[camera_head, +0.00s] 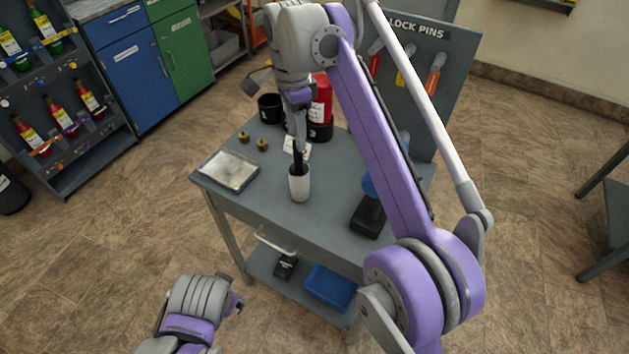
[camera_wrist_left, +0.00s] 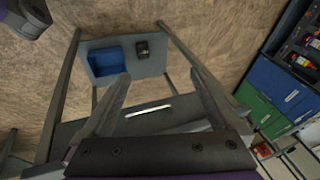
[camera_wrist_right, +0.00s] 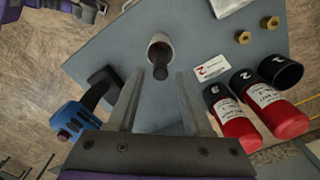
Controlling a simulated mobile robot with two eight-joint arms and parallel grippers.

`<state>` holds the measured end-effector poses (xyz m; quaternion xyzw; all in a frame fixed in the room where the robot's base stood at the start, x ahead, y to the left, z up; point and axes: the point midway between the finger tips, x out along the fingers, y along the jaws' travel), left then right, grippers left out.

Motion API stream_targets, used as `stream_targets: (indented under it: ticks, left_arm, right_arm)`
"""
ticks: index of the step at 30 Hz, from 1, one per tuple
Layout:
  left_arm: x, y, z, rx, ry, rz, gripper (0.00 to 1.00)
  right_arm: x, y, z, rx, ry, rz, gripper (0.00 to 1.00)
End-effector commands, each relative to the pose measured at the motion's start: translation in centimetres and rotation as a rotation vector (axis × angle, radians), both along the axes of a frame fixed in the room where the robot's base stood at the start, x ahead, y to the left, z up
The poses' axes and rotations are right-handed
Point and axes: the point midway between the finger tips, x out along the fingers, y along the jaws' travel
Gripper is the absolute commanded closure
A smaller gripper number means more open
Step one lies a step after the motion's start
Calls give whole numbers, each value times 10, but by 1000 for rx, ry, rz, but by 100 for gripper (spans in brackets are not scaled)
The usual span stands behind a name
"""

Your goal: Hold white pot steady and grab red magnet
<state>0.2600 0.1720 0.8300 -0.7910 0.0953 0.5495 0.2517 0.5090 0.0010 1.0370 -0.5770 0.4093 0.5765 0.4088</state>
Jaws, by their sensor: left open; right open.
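The white pot (camera_head: 299,188) stands upright on the grey table, with a dark rod-like thing (camera_head: 298,160) sticking up from it. In the right wrist view the pot (camera_wrist_right: 153,42) lies ahead of the fingertips, with the dark round end (camera_wrist_right: 160,71) of that thing in line with the gap. My right gripper (camera_wrist_right: 160,80) is open and empty above the pot. My left gripper (camera_head: 238,290) is low in front of the table, away from the pot; it is open and empty in the left wrist view (camera_wrist_left: 160,82). I cannot make out a red magnet.
The table (camera_head: 262,205) also holds a metal tray (camera_head: 228,170), two small brass pieces (camera_head: 262,145), a white card (camera_wrist_right: 211,69), red canisters (camera_wrist_right: 233,117), a black cup (camera_wrist_right: 281,71) and a blue-and-black tool (camera_wrist_right: 80,117). A lock-pins board (camera_head: 425,90) stands behind. A blue bin (camera_head: 331,287) is on the lower shelf.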

Motion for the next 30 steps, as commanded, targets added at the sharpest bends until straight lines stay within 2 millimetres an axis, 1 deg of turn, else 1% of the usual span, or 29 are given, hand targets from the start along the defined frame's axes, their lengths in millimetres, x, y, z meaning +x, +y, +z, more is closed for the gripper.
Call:
stream_targets:
  ticks: [1,5,8,11,12,14,15,17,18,21,24,26,30]
  left_arm:
    - [15,-7,3,86,17,-123,4]
    - [50,-22,11,340,67,-438,4]
    - [78,-39,18,538,105,-667,4]
    - [105,-63,26,744,146,-879,4]
    - [116,-75,30,829,162,-959,4]
    - [130,-94,35,956,188,-1072,4]
    - [139,-108,39,1043,206,-1141,4]
    - [150,-130,44,1170,234,-1234,4]
    - [156,-145,48,1251,253,-1288,4]
    - [166,-179,56,1432,299,-1392,4]
    - [173,-203,63,1560,340,-1446,4]
    - [179,-209,64,1597,356,-1455,4]
    - [192,-209,64,1611,374,-1448,4]
  right_arm:
    - [0,0,0,0,0,0,50]
    - [0,0,0,0,0,1,50]
    - [0,0,0,0,-1,1,50]
    - [0,0,0,0,-1,1,50]
    - [0,0,0,0,-1,1,50]
    - [0,0,0,0,-1,1,50]
    - [0,0,0,0,-1,1,50]
    - [0,0,0,0,-1,1,50]
    - [0,0,0,0,-1,1,50]
    - [0,0,0,0,-1,1,50]
    - [0,0,0,0,-1,1,50]
    - [0,0,0,0,-1,1,50]
    - [0,0,0,0,-1,1,50]
